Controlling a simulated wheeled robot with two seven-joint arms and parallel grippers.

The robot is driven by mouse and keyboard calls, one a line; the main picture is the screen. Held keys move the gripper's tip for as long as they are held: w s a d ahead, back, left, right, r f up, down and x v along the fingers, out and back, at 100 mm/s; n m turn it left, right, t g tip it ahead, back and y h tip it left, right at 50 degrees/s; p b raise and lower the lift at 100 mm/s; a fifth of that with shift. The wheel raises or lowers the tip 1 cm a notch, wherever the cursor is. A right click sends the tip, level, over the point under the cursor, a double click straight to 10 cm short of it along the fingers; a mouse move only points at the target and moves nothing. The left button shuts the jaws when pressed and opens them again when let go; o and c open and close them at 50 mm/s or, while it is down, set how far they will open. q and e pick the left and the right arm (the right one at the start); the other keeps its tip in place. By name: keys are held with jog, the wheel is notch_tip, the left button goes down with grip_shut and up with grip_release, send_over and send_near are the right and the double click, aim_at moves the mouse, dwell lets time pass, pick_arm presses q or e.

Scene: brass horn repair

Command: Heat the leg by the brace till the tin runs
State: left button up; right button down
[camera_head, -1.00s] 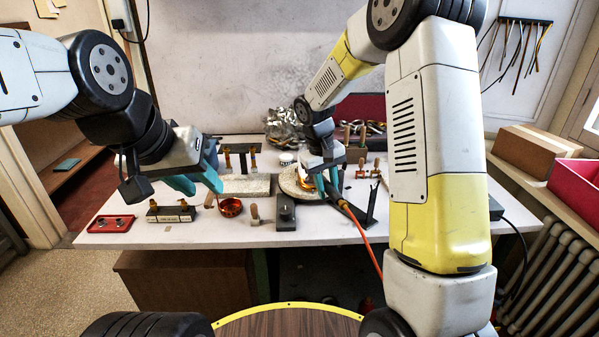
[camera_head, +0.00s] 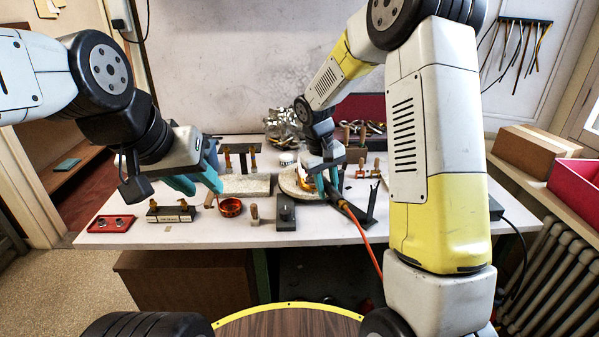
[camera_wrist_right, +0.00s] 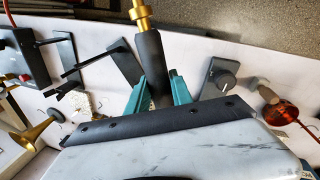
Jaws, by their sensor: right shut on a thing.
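My right gripper (camera_head: 327,184) is shut on a torch with a dark handle (camera_head: 345,205). In the right wrist view, the dark torch handle (camera_wrist_right: 151,65) with its brass fitting (camera_wrist_right: 141,15) stands between the teal fingers (camera_wrist_right: 158,92). The gripper is over the right side of a round pale board (camera_head: 290,187). A bright yellow-orange patch (camera_head: 303,181) shows there beside the gripper; I cannot tell brass from flame. The leg, brace and tin are not distinguishable, partly hidden by my right wrist. My left gripper (camera_head: 203,188) is open, fingers apart, above the table's left part.
An orange hose (camera_head: 367,246) hangs from the torch over the table's front edge. A copper-coloured dish (camera_head: 231,208), a dark block (camera_head: 286,213), a red tray (camera_head: 111,224) and a pale slab (camera_head: 246,186) lie on the table. Wooden-handled tools stand at the back right.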

jog(key=s+d+r, duration=0.1)
jog(key=s+r, duration=0.3)
jog(key=r, duration=0.7)
jog(key=shift+d+r, duration=0.2)
jog(key=shift+d, duration=0.05)
